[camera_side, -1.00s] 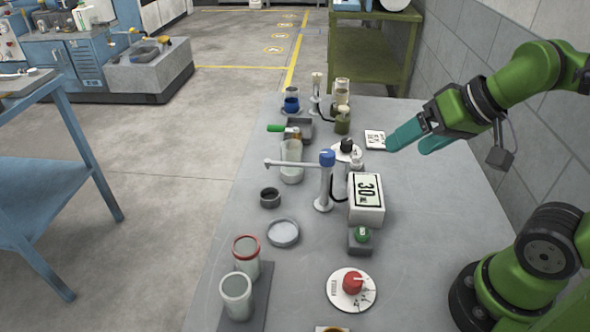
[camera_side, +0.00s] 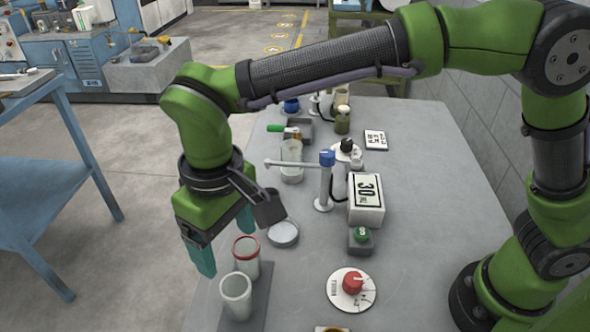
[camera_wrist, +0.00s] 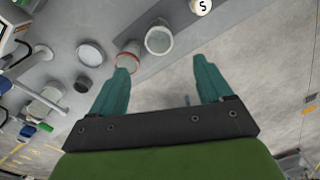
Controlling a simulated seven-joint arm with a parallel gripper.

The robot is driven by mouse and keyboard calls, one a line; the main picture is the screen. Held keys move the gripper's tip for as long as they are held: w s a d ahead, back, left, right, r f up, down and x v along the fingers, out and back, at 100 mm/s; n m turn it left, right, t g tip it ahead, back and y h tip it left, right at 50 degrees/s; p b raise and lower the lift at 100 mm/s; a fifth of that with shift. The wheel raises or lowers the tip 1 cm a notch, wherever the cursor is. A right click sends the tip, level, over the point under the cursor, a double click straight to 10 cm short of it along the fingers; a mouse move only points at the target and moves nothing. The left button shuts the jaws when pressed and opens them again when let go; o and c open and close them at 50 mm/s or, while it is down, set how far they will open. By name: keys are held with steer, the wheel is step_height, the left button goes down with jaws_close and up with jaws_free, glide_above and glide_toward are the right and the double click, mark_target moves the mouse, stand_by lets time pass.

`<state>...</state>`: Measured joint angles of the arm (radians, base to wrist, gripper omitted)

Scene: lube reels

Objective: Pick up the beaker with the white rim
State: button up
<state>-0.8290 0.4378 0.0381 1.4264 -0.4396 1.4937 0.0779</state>
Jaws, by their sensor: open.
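The beaker with the white rim (camera_side: 236,300) stands upright at the front left of the table, on a dark grey strip (camera_side: 262,305). It also shows in the wrist view at top centre (camera_wrist: 159,40). A similar beaker with a red rim (camera_side: 246,262) stands just behind it; the wrist view shows it (camera_wrist: 128,61) close to the left fingertip. My gripper (camera_side: 226,252) is open and empty, its teal fingers pointing down near the beakers. In the wrist view the white-rimmed beaker lies beyond the space between the fingertips (camera_wrist: 160,66).
A shallow round dish (camera_side: 283,236) lies behind the beakers. A stand with a blue top (camera_side: 326,185), a box reading 30 (camera_side: 366,200), a green button (camera_side: 362,236) and a red knob on a white dial (camera_side: 351,284) stand to the right. The table's left edge is close.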

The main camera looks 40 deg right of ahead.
steer(key=r, duration=0.1)
glide_toward(238, 292)
steer(key=shift+m, duration=0.3)
steer(key=f, duration=0.2)
steer(key=s+f, duration=0.1)
steer(key=f, duration=0.1)
steer(key=s+a+f, duration=0.1)
steer(key=f, duration=0.1)
steer(key=shift+f, duration=0.25)
steer(key=shift+c, duration=0.2)
steer(key=c, duration=1)
steer(key=shift+r, duration=0.1)
